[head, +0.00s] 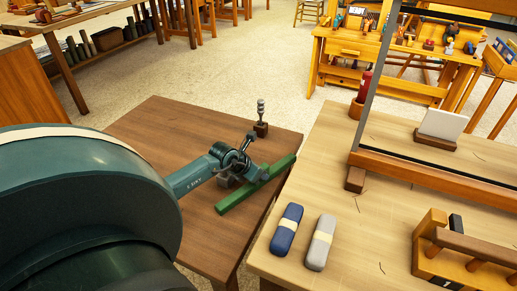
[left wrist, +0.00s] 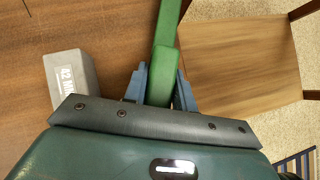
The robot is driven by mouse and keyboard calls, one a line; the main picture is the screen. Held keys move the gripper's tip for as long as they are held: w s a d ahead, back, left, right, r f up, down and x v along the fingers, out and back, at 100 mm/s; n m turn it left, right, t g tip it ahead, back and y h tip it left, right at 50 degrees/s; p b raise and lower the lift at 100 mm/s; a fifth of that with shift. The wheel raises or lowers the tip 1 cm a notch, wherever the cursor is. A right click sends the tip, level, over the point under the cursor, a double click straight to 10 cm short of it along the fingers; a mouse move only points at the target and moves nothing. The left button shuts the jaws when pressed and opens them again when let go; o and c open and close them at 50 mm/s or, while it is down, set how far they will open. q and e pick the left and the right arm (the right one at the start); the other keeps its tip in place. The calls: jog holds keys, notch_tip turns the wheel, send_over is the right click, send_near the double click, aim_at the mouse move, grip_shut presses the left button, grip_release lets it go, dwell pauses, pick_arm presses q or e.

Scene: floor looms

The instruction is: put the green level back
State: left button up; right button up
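The green level (head: 258,187) is a long bar at the right part of the dark brown table (head: 150,128), near its right edge. My left gripper (head: 246,172) reaches it from the left. In the left wrist view the green level (left wrist: 166,45) runs away from my left gripper (left wrist: 160,82), with one blue finger against each side of its near part. The fingers look closed on it. I cannot tell whether the bar rests on the table or is slightly raised. My right gripper is not in view.
A grey block marked 42 MM (left wrist: 72,80) lies left of the fingers. A small stand with a metal piece (head: 261,122) is behind the level. The light bench (head: 300,205) at right carries a blue case (head: 286,231), a grey case (head: 319,245) and a wooden frame (head: 357,176).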

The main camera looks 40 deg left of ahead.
pick_arm(q)
jog(key=o, duration=0.5)
